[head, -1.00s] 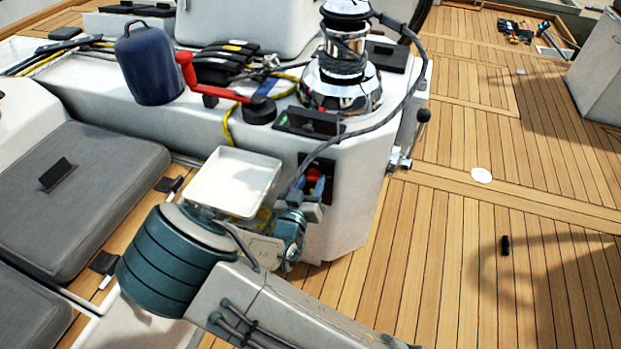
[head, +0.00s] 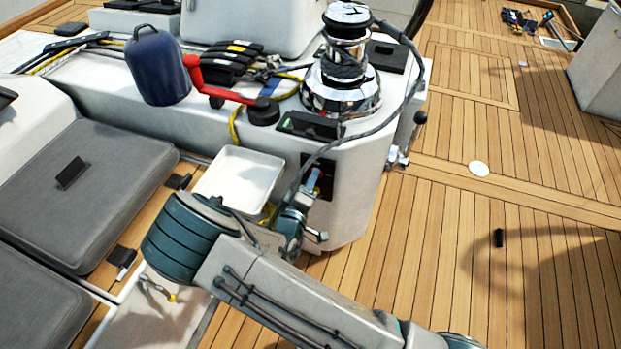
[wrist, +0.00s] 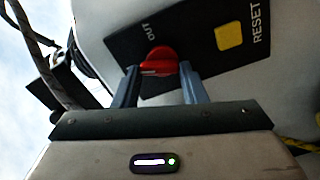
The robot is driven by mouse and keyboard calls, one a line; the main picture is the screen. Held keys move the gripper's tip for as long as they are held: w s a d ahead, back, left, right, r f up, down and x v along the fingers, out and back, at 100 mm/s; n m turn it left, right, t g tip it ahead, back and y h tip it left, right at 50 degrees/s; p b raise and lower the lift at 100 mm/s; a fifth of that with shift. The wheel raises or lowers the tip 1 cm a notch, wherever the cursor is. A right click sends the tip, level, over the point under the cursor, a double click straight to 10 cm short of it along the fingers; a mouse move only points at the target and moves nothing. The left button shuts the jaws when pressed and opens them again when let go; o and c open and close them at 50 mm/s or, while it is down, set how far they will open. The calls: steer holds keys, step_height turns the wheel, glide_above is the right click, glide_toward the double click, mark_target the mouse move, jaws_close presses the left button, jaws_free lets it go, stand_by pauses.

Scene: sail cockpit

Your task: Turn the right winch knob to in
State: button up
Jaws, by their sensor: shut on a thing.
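The red winch knob (wrist: 160,56) sits on a black panel (wrist: 207,33) marked OUT and RESET, with a yellow button (wrist: 229,35). My gripper (wrist: 159,70) has one finger on each side of the knob and is shut on it. A white mark shows on the knob's left side in the wrist view; no IN label shows there. In the head view the panel (head: 331,184) is on the face of the white cockpit block below the chrome winch (head: 342,95). My gripper (head: 314,181) covers most of the knob there.
A grey rope hangs from the winch past the panel. A white tray (head: 262,171) is left of the panel. A red winch handle (head: 222,95) and a blue container (head: 158,68) stand on the block. The teak deck (head: 440,260) at right is mostly clear.

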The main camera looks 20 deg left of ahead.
steer(key=n+p, duration=0.1)
steer(key=n, duration=0.2)
steer(key=shift+a, duration=0.1)
steer(key=shift+f+n, duration=0.1)
steer(key=shift+n, duration=0.4)
steer(key=o, duration=1)
steer(key=shift+s, duration=0.1)
steer(key=s+a, duration=0.1)
steer(key=s, duration=1.2)
steer(key=shift+s+p, duration=0.35)
